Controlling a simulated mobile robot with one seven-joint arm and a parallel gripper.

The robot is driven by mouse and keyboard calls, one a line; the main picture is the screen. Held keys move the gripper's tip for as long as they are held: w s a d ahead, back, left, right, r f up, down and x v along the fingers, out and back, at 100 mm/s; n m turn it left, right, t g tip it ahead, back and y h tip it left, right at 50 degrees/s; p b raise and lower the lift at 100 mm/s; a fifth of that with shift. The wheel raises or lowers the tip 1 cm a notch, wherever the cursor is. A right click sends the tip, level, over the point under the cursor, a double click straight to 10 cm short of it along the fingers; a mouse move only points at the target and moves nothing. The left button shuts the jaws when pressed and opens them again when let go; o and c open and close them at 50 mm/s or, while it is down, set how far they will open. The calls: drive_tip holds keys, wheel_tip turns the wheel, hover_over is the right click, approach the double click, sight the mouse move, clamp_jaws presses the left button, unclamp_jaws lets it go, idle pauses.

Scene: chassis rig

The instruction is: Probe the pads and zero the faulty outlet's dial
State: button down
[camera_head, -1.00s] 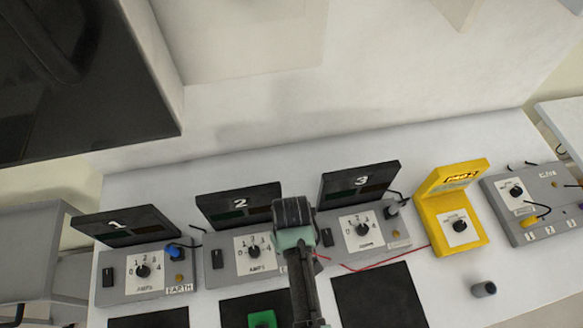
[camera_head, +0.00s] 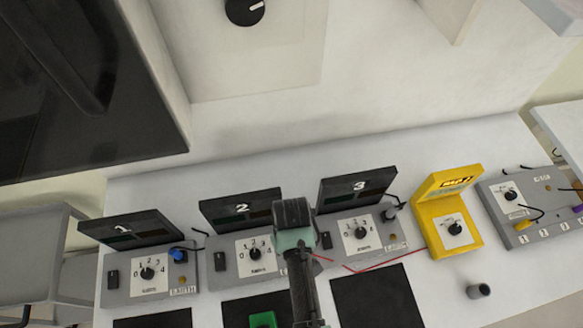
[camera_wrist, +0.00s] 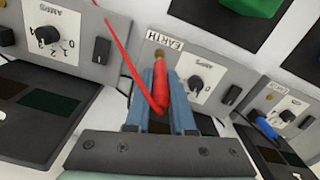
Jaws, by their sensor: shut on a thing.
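My gripper (camera_head: 300,262) is in front of the right part of outlet 2 (camera_head: 240,210). In the wrist view its fingers (camera_wrist: 160,112) are shut on a red probe (camera_wrist: 160,80). The probe points at the brass pad (camera_wrist: 160,53) by outlet 2's EARTH label; whether it touches is unclear. A red wire (camera_head: 385,262) runs towards the yellow meter (camera_head: 450,225). Outlet 1 (camera_head: 125,230) has a dial (camera_head: 147,273) and a blue plug (camera_head: 178,254). Outlet 2's dial (camera_head: 257,254) is visible. Outlet 3 (camera_head: 357,188) has a dial (camera_head: 361,232) and a grey plug (camera_head: 390,212).
Dark mats lie before the outlets; a green piece (camera_head: 263,319) is on the middle one. A short grey cylinder (camera_head: 478,291) stands on the bench at right. A grey panel with several plugs (camera_head: 545,190) sits at far right. A wall dial (camera_head: 244,10) shows above.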

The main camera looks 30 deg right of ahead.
drive_tip(key=shift+r+p, duration=2.05)
drive_tip(key=shift+r, duration=0.3)
drive_tip(key=shift+f, duration=0.1)
